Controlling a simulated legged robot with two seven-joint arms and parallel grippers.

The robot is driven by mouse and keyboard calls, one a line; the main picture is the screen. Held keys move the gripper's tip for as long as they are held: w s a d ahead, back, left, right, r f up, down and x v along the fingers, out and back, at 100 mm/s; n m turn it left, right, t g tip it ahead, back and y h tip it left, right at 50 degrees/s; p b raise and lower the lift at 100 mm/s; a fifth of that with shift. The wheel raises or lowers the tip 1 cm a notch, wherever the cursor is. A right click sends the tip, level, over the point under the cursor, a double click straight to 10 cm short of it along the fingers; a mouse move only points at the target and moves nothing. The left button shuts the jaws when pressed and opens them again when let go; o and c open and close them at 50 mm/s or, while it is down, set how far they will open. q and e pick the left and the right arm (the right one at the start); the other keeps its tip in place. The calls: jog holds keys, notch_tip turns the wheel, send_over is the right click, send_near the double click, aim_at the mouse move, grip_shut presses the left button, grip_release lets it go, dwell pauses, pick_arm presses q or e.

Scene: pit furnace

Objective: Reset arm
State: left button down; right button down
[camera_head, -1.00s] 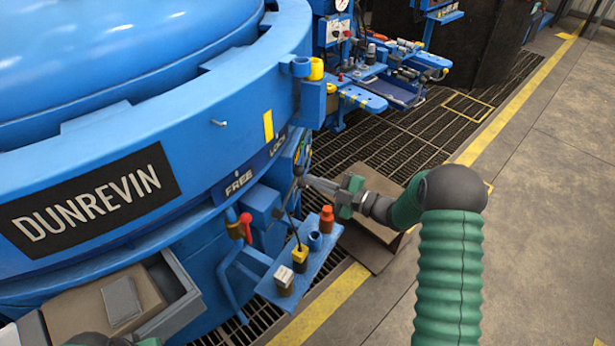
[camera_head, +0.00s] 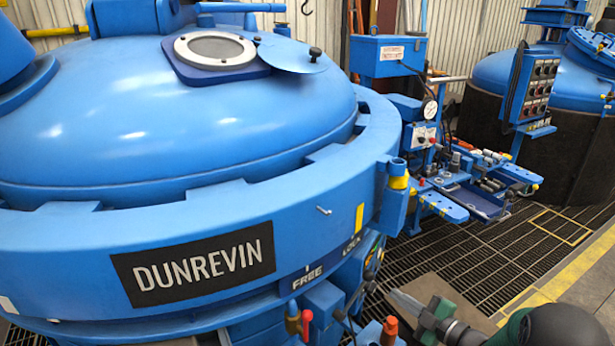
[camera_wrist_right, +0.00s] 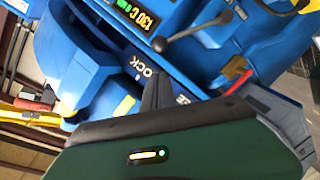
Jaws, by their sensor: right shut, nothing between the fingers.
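My right gripper (camera_head: 394,294) shows low in the head view, its grey fingers shut and empty, pointing left beside the front of the blue furnace (camera_head: 190,235). Its green body and part of my right arm run to the bottom right. In the right wrist view the shut dark fingers (camera_wrist_right: 155,92) point up the picture, in front of the blue housing with a LOCK label (camera_wrist_right: 142,68). A grey lever (camera_wrist_right: 195,32) with a black knob and a green-lit display (camera_wrist_right: 135,14) lie beyond them. I cannot tell whether the fingers touch anything. My left gripper is not in view.
A red handle (camera_head: 306,323) and an orange-capped item (camera_head: 389,328) sit close below and left of my right gripper. A blue tool bench (camera_head: 470,190) stands behind. A second blue vessel (camera_head: 500,75) is at the back right. Grating floor (camera_head: 440,255) lies open between.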

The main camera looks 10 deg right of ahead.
jog(key=s+a+f+m+g+h, duration=0.25)
jog(key=s+a+m+g, duration=0.2)
jog(key=s, duration=0.35)
jog(key=s+a+f+m+g+h, duration=0.1)
jog(key=s+a+m+g+h, duration=0.25)
jog(key=s+m, duration=0.35)
jog(key=s+a+f+m+g+h, duration=0.2)
jog(key=s+a+m+g, duration=0.25)
jog(key=s, duration=0.55)
notch_tip(320, 180, up, 19)
jog(key=p, duration=1.9)
jog(key=shift+w+d+r, duration=0.2)
jog(key=shift+w+d, duration=0.05)
jog(key=shift+d, duration=0.1)
jog(key=shift+t, duration=0.25)
